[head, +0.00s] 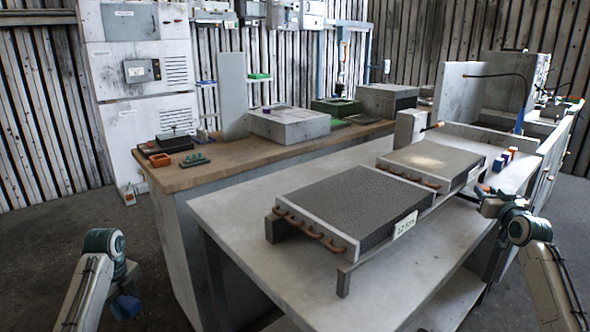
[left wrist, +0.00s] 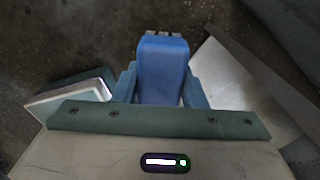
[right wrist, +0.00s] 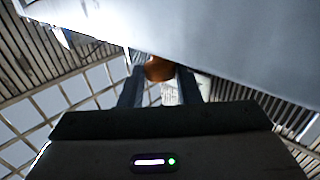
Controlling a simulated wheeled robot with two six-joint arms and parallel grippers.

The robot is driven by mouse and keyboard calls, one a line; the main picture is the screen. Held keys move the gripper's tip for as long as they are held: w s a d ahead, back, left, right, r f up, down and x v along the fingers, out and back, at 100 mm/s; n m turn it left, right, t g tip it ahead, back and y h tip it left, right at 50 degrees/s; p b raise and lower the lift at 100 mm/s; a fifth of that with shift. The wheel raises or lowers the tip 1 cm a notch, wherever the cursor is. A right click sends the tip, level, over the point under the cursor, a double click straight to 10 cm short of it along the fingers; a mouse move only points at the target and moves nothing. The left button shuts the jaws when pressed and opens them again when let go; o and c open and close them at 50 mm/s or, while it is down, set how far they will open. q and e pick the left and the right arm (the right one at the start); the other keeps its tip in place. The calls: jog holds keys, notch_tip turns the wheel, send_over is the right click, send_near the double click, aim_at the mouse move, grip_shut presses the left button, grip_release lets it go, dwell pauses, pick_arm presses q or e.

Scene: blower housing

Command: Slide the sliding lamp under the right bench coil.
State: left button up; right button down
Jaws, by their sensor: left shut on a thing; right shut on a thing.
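The right bench coil (head: 425,158) is a finned block with copper bends, lying raised on the bench. A bright warm patch shows on its top. My right gripper (head: 480,189) is at the right edge of this coil, low beside the bench. It is shut on an orange-brown knob (right wrist: 158,68), seen between the fingers in the right wrist view. The knob may be the sliding lamp's handle; the lamp body is hidden. My left gripper (head: 126,304) hangs low left of the bench, shut on a blue block (left wrist: 163,68) with small metal bits at its tip.
A second, nearer coil (head: 350,212) with a white label rests on rails on the bench (head: 240,210). A box with an orange handle (head: 410,127) stands behind the right coil. Small orange and blue blocks (head: 502,160) stand right of it. The bench's left part is clear.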

pick_arm(q)
jog(key=shift+w+d, duration=0.1)
pick_arm(e)
jog(key=shift+d, duration=0.1)
jog(key=shift+r, duration=0.1)
jog(key=c, duration=1.4)
grip_release()
jog(key=shift+r, duration=0.1)
pick_arm(q)
jog(key=shift+w+d, duration=0.1)
pick_arm(e)
jog(key=o, duration=0.3)
jog(key=shift+w+d, duration=0.1)
jog(key=shift+w, duration=0.05)
jog(key=shift+w+d+f, duration=0.1)
jog(key=shift+f, duration=0.15)
jog(key=shift+s, duration=0.2)
pick_arm(q)
jog(key=shift+r, duration=0.1)
pick_arm(e)
jog(key=s, duration=0.7)
jog(key=s+a, duration=0.1)
jog(key=s, duration=0.3)
jog(key=shift+s, duration=0.3)
